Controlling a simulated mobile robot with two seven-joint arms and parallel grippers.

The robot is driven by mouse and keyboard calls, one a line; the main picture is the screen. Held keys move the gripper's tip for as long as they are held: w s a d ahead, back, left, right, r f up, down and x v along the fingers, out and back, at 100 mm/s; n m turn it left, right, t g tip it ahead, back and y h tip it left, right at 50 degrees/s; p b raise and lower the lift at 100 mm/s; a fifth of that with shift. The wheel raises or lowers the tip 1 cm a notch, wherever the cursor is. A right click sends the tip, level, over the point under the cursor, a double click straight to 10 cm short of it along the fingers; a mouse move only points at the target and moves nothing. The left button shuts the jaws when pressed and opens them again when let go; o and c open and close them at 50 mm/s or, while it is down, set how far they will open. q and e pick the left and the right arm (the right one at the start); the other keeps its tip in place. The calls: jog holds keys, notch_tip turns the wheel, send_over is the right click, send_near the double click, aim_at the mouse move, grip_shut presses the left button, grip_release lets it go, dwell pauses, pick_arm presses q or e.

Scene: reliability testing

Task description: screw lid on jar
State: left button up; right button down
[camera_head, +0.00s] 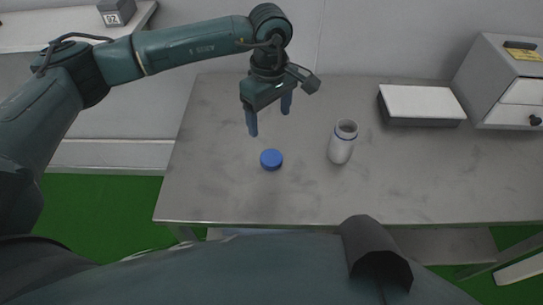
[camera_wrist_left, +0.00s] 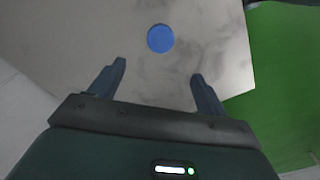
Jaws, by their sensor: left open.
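A blue round lid (camera_head: 271,159) lies flat on the grey table, left of the jar. It also shows in the left wrist view (camera_wrist_left: 160,38), beyond the fingertips. A white open jar (camera_head: 341,143) with a blue ring near its mouth stands upright on the table, right of the lid. My left gripper (camera_head: 270,119) is open and empty, pointing down above the table behind the lid. Its two fingers also show apart in the left wrist view (camera_wrist_left: 160,70), with nothing between them. The jar is outside the wrist view. My right gripper is not seen.
The grey table (camera_head: 215,190) is clear around the lid and jar. A white-topped flat box (camera_head: 421,103) and a grey-white drawer cabinet (camera_head: 507,85) stand at the back right. A wall runs behind the table.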

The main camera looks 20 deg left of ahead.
pick_arm(q)
send_over(271, 157)
notch_tip(271, 157, down, 8)
dwell(0.4)
jog(key=shift+f+p, duration=0.6)
jog(key=shift+f, duration=2)
jog(key=shift+c, duration=0.2)
jog(key=c, duration=1)
notch_tip(271, 157, up, 10)
jog(key=shift+b, duration=0.3)
